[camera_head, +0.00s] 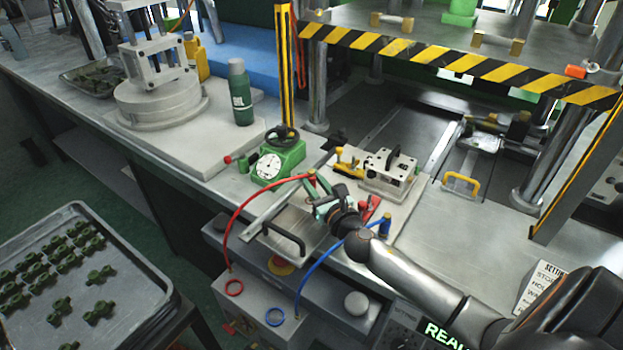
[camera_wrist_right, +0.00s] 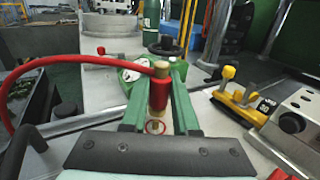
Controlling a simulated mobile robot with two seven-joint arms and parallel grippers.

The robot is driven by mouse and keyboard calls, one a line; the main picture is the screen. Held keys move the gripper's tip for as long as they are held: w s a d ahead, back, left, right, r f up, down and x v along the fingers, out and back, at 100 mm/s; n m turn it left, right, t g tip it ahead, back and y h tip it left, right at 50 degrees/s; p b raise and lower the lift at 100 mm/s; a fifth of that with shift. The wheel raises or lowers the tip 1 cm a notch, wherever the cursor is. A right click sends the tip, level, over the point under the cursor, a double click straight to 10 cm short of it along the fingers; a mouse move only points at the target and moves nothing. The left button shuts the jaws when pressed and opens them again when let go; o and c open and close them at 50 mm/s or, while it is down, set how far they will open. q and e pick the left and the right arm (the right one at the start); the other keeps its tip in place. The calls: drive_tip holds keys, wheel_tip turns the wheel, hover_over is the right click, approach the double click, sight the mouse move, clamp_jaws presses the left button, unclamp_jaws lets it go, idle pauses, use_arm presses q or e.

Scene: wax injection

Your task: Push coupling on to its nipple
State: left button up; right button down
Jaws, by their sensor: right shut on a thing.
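In the wrist view, a red coupling (camera_wrist_right: 158,95) with brass ends stands upright between the green fingers of my right gripper (camera_wrist_right: 160,88), which is shut on it. A red hose (camera_wrist_right: 75,59) runs from its top to the left. Brass (camera_wrist_right: 157,115) shows below the red sleeve, above a red ring mark (camera_wrist_right: 155,127) on the plate. I cannot tell whether this brass is the nipple or the coupling's end, or whether they touch. In the head view, my right gripper (camera_head: 322,203) is by the hose end, largely hiding the coupling. My left gripper is not in view.
A blue hose (camera_head: 318,262) ends at a blue coupling (camera_head: 385,226) to the right. A green dial gauge (camera_head: 275,163) stands just behind. A metal block with handle (camera_head: 389,170) and yellow clamp (camera_head: 347,160) are close by. A black-handled plate (camera_head: 296,232) lies in front.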

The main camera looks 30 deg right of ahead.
drive_tip(key=shift+f+b, duration=1.6)
drive_tip(key=shift+f, duration=0.2)
idle(0.6)
drive_tip(key=c, duration=0.6)
unclamp_jaws()
drive_tip(key=shift+s+f, duration=0.1)
drive_tip(key=shift+f, duration=0.05)
drive_tip(key=shift+a, duration=0.1)
drive_tip(key=shift+f, duration=0.1)
drive_tip(key=shift+s+f, duration=0.1)
drive_tip(key=shift+s, duration=0.1)
drive_tip(key=s, duration=0.7)
drive_tip(key=s+a+b, duration=0.1)
drive_tip(key=s, duration=0.2)
drive_tip(key=shift+s+r, duration=0.15)
drive_tip(key=shift+r, duration=0.25)
drive_tip(key=shift+s+a+r, duration=0.15)
drive_tip(key=shift+s+r, duration=0.05)
drive_tip(key=shift+s, duration=0.6)
